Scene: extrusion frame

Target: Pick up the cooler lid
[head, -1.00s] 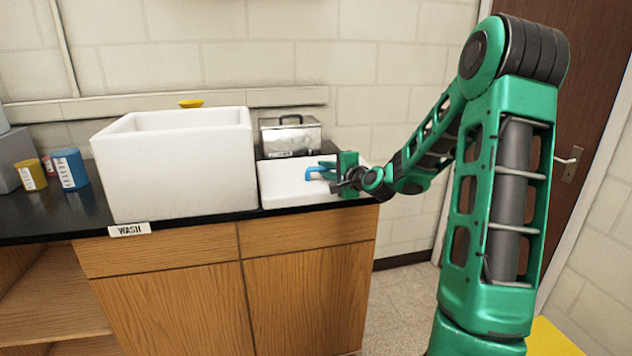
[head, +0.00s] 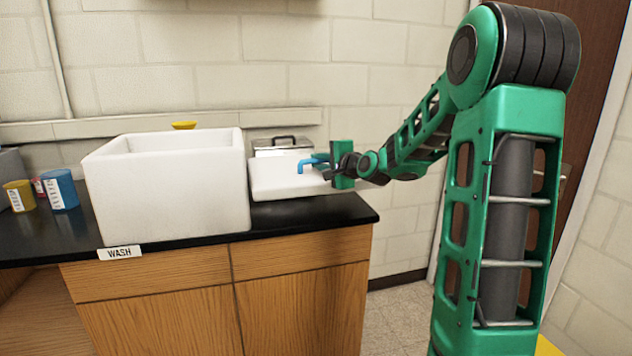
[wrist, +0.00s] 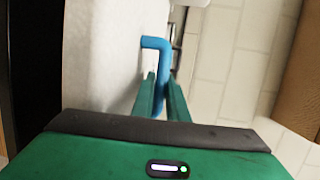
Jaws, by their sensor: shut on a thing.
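The cooler lid (head: 280,182) is a white slab with a blue handle (head: 307,161). It is held just above the black counter, right of the open white cooler (head: 190,195). My gripper (head: 325,162) is shut on the blue handle at the lid's right side. In the wrist view, my fingers (wrist: 160,92) close around the handle (wrist: 158,46), and the white lid surface (wrist: 112,55) fills the left. Part of the handle is hidden by the fingers.
A metal box (head: 285,145) with a black handle stands behind the lid, partly hidden. A yellow cup (head: 19,197) and a blue cup (head: 62,190) stand at the left. A WASH label (head: 120,252) is on the counter's front edge. Bare counter (head: 310,212) shows below the lid.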

